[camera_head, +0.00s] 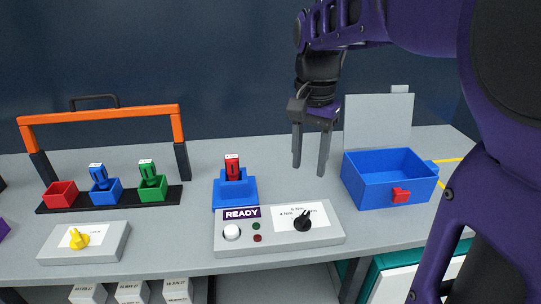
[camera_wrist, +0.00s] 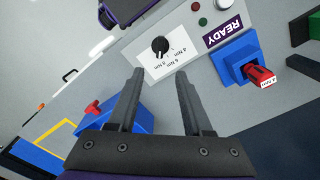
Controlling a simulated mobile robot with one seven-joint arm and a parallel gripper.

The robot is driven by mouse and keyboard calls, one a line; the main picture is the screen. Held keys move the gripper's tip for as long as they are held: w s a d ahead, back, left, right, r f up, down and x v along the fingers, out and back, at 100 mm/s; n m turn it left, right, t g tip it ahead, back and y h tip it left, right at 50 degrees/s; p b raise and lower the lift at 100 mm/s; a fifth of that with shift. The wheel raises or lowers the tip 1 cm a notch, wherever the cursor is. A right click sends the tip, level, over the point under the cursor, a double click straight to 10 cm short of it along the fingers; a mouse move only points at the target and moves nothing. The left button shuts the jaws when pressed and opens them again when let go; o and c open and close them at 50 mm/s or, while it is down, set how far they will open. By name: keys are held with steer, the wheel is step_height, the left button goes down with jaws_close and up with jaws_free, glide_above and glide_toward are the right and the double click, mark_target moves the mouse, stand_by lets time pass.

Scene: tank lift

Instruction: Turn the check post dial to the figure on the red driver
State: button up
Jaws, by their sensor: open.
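The check post (camera_head: 330,234) is a grey box with a READY label, a white button and two small lamps. Its black dial (camera_head: 303,222) sits on a white plate marked with Nm figures. The dial (camera_wrist: 160,45) also shows in the wrist view, beyond my fingertips; I cannot tell surely which figure it points at. The red driver (camera_head: 232,168) stands upright in a blue holder (camera_head: 234,193) behind the post. Its white tag shows in the wrist view (camera_wrist: 267,82), but its figure is too small to read surely. My gripper (camera_head: 310,168) is open and empty, behind and above the dial.
A blue bin (camera_head: 375,190) with a red latch stands right of my gripper. At left, a black rack (camera_head: 110,198) under an orange handle holds blue and green drivers and an empty red holder. A grey box with a yellow knob (camera_head: 78,238) stands in front of it.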

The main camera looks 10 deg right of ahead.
mark_target(303, 216)
step_height(303, 216, down, 14)
steer(key=b, duration=0.2)
steer(key=shift+b, duration=0.3)
jaws_close()
